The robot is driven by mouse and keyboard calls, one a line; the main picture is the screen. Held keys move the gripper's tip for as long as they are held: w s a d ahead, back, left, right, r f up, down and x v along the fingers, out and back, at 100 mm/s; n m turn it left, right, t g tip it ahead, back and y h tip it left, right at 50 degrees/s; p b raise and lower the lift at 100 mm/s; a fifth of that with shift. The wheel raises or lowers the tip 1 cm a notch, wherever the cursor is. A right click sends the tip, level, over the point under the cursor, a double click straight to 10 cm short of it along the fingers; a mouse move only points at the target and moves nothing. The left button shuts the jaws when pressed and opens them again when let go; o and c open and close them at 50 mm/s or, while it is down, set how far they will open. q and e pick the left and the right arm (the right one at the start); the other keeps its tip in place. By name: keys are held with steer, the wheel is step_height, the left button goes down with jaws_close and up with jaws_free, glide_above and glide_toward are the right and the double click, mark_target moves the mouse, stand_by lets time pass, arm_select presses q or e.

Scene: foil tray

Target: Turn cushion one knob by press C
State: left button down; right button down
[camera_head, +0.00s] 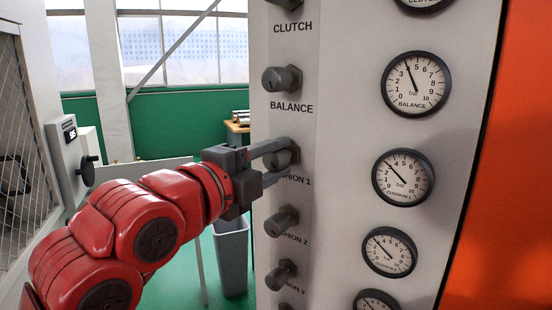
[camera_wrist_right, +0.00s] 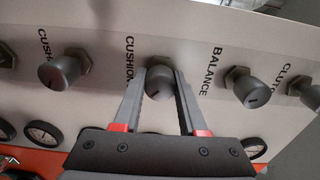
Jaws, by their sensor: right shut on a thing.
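The cushion 1 knob (camera_head: 282,157) is a dark grey knob on the pale panel, above the label "CUSHION 1", which my gripper partly covers. My right gripper (camera_head: 272,155) reaches it from the left and is shut on it. In the right wrist view the knob (camera_wrist_right: 159,84) sits between the two fingers of the gripper (camera_wrist_right: 160,85). The cushion 1 gauge (camera_head: 403,177) is to the right of the knob, its needle pointing to the upper left. My left gripper is not in view.
The balance knob (camera_head: 282,80) is above and the cushion 2 knob (camera_head: 282,221) below, both close to the gripper. The balance gauge (camera_head: 416,84) is at upper right. A grey bin (camera_head: 231,258) stands on the green floor beside the panel.

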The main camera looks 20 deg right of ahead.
steer(key=shift+f, duration=0.1)
stand_by(0.3)
steer(key=shift+c, duration=2.3)
jaws_free()
steer(key=shift+s, duration=0.1)
steer(key=shift+s+a+r+p, duration=0.1)
steer(key=shift+a+r+p, duration=0.1)
steer(key=shift+a+p, duration=0.15)
steer(key=p+v, duration=0.2)
steer(key=v, duration=0.1)
steer(key=p+v, duration=0.1)
steer(key=v, duration=0.1)
steer(key=shift+r, duration=0.25)
steer(key=p, duration=0.4)
glide_toward(270, 157)
steer(key=v, duration=0.6)
steer(key=shift+s+f, duration=0.15)
steer(key=shift+f, duration=0.2)
